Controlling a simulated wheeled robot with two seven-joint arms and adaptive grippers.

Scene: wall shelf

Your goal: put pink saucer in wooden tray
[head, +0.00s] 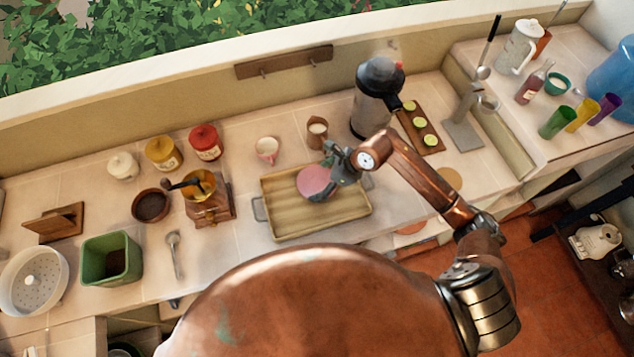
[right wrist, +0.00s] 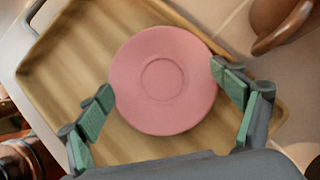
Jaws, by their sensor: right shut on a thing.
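The pink saucer (head: 314,181) is over the wooden tray (head: 285,222) in the head view. My right gripper (head: 326,185) is shut on the saucer. In the right wrist view the saucer (right wrist: 160,82) sits between the two green-padded fingers of the gripper (right wrist: 163,88), which touch its rim on both sides. The wooden tray (right wrist: 75,60) shows beneath it. I cannot tell whether the saucer rests on the tray floor or hangs just above it. My left gripper is not in view.
A brown pitcher (head: 317,134) and a small white-and-pink cup (head: 267,150) stand behind the tray. A coffee grinder (head: 209,205) stands to its left, and a large grey dispenser (head: 373,95) behind right. A spoon (head: 175,255) lies left on the counter.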

